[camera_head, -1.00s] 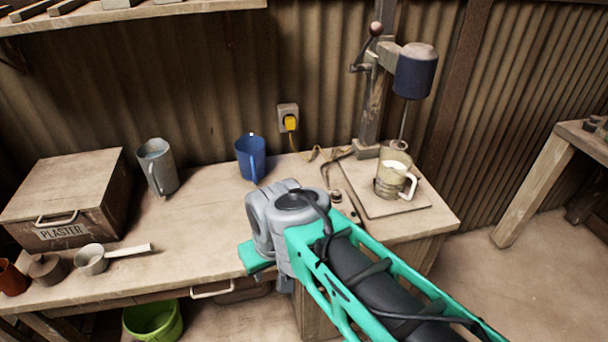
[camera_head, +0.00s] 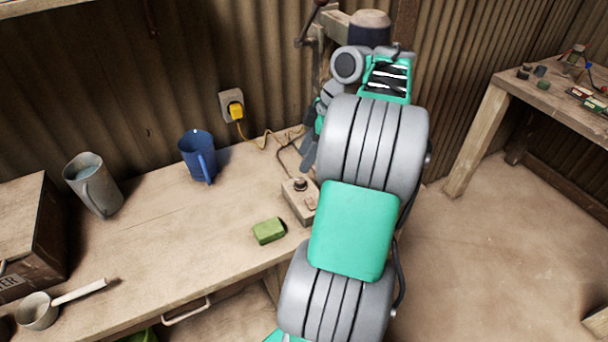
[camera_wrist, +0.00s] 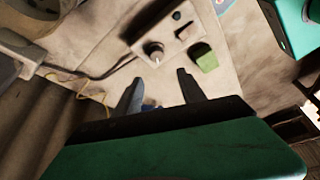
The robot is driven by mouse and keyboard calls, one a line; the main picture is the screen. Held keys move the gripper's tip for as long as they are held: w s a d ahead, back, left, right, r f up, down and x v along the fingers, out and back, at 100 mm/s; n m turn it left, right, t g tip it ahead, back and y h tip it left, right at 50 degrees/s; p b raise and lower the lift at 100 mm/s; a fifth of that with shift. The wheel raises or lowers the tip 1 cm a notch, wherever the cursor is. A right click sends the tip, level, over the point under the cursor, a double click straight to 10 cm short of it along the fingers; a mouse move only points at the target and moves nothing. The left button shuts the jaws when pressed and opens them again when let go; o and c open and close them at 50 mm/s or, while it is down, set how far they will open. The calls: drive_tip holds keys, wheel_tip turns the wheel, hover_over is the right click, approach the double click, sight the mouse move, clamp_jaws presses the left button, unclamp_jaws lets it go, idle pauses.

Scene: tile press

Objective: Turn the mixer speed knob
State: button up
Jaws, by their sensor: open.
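The mixer's small beige control box (camera_head: 297,207) sits on the bench, partly hidden by my arm in the head view. Its dark-based speed knob (camera_head: 300,185) is on top; the knob also shows in the wrist view (camera_wrist: 154,50) with a pale top. A switch (camera_wrist: 184,33) is beside it on the box. My gripper (camera_wrist: 158,84) is open and empty, with the knob beyond its fingertips and apart from them. In the head view its grey fingers show just behind the box. The mixer motor (camera_head: 369,28) shows above my arm, which hides the rest.
A green sponge (camera_head: 268,231) lies close to the box. A yellow plug (camera_head: 236,110) in the wall has a cord running towards the mixer. A blue mug (camera_head: 198,157) and a grey jug (camera_head: 92,184) stand left. The bench between the jug and sponge is clear.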

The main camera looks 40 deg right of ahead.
sight(301, 180)
drive_tip(key=shift+n, duration=0.3)
drive_tip(key=f+b, duration=0.1)
drive_tip(key=f, duration=0.1)
drive_tip(key=f+b, duration=0.1)
drive_tip(key=f, duration=0.2)
drive_tip(key=f+b, duration=0.2)
drive_tip(key=shift+w+a+f, duration=0.2)
drive_tip(key=shift+a+f, duration=0.05)
clamp_jaws()
